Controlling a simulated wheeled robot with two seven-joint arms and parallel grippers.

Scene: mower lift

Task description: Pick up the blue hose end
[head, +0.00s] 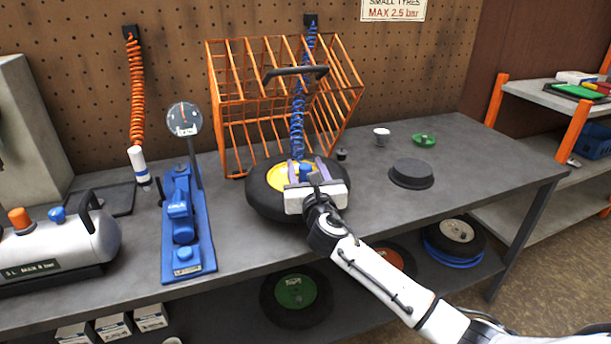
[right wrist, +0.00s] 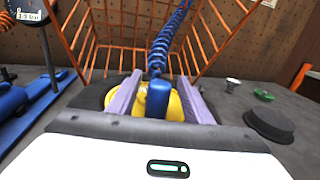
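The blue coiled hose (head: 298,110) hangs from the pegboard down to a tyre with a yellow hub (head: 278,177) on the bench. The blue hose end (head: 305,170) is at the hub; it also shows in the right wrist view (right wrist: 158,98). My right gripper (head: 307,172) reaches over the tyre. Its purple-grey fingers stand apart on either side of the hose end, with gaps showing on both sides in the right wrist view. Whether the hose end is joined to the wheel's valve is hidden. My left gripper is not in view.
An orange wire cage (head: 235,110) stands behind the tyre. A blue pump with a gauge (head: 183,220) and a grey tank (head: 70,245) are on the left. A dark round block (head: 411,173), a green cap (head: 423,140) and a small white-topped piece (head: 381,135) lie right. The bench's right end is clear.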

